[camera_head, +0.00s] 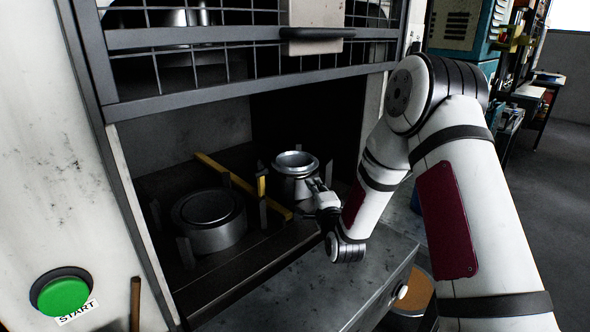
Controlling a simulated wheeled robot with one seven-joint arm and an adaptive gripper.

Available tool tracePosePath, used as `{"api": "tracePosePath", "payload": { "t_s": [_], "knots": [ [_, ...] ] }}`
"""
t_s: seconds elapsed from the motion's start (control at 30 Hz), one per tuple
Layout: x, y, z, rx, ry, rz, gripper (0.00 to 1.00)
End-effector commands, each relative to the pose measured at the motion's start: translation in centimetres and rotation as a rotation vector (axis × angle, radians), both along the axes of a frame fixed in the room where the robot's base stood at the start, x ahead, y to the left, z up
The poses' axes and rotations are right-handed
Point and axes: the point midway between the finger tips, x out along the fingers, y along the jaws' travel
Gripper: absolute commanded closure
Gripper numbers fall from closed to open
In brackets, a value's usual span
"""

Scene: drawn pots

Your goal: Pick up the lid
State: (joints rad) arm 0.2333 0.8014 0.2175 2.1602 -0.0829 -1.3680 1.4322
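A low, round metal piece (210,218) with a dark, flat, disc-like top sits at the left inside the machine bay. I cannot tell whether its top is a separate lid. A shiny silver pot-like piece (294,180) with a wide rim and a hollow-looking top stands further back to the right. My gripper (312,197) is just right of and in front of the silver piece, at about the height of its lower part. It is small and dark here, so its finger opening and any contact with the silver piece are unclear.
A yellow bar (228,177) and upright posts separate the two round pieces. A raised mesh door (250,55) with a black handle hangs above the bay. A grey metal ledge (330,285) lies in front. A green START button (63,296) is on the left panel.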

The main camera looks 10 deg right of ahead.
Motion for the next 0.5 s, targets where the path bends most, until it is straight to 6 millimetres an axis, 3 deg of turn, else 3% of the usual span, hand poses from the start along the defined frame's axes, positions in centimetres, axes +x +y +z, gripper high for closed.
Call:
{"api": "tracePosePath", "payload": {
  "t_s": [0.27, 0.5],
  "knots": [
    [2.1, 0.1, 0.0, -0.001, 0.000, 0.000, 0.92],
    [5.4, 0.4, 0.1, 0.000, 0.000, 0.001, 0.92]
  ]
}}
